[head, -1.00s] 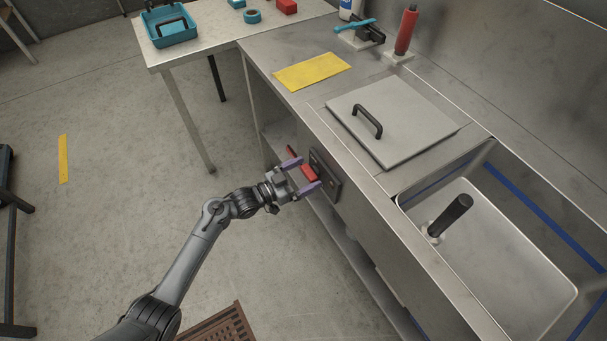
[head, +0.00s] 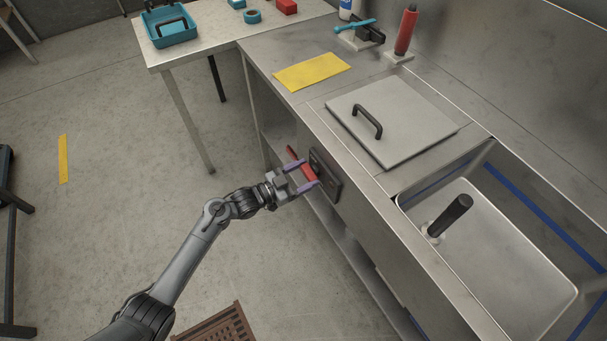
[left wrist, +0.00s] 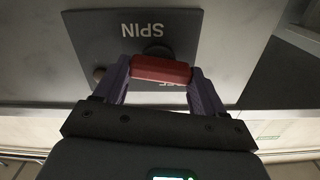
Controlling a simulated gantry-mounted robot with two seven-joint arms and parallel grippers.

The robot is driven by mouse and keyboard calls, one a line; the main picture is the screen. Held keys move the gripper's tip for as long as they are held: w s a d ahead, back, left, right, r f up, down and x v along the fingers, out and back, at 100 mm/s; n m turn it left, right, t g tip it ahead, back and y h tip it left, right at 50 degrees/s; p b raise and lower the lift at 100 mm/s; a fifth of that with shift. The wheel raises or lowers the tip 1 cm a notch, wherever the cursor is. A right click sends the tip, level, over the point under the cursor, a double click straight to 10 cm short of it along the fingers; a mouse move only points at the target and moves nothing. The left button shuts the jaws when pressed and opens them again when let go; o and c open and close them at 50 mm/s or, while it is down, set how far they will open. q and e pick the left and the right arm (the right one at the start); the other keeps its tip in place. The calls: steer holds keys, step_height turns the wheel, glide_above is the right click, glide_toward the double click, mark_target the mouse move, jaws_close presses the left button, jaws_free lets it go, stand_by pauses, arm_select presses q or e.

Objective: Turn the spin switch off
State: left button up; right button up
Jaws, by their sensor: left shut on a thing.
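The spin switch has a red handle (head: 302,168) on a dark panel (head: 327,177) on the front face of the steel counter. In the left wrist view the red handle (left wrist: 160,69) lies crosswise between my fingers, in front of the dark plate marked SPIN (left wrist: 90,30), which appears upside down. Another word on the plate is partly hidden behind the handle. My left gripper (head: 302,176) is shut on the red handle, with a purple finger at each end of it in the wrist view. My right gripper is not in view.
The steel counter carries a yellow cloth (head: 312,72), a grey lid (head: 400,120) with a black handle and a sink (head: 500,270). A side table (head: 215,42) holds a teal bin (head: 172,30). A brown grate (head: 222,326) lies on the otherwise open floor near my arm.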

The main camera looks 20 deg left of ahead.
arm_select(q)
steer(key=m, duration=0.3)
steer(key=shift+s+m, duration=0.1)
steer(key=shift+m, duration=0.2)
steer(key=m, duration=0.4)
steer(key=shift+d+m+b, duration=0.1)
steer(key=shift+m+b, duration=0.2)
steer(key=m, duration=0.4)
steer(key=shift+s+d+b, duration=0.1)
steer(key=shift+b, duration=0.25)
steer(key=shift+m, duration=1.8)
steer(key=o, duration=1)
steer(key=shift+f, duration=0.1)
steer(key=shift+o, duration=0.2)
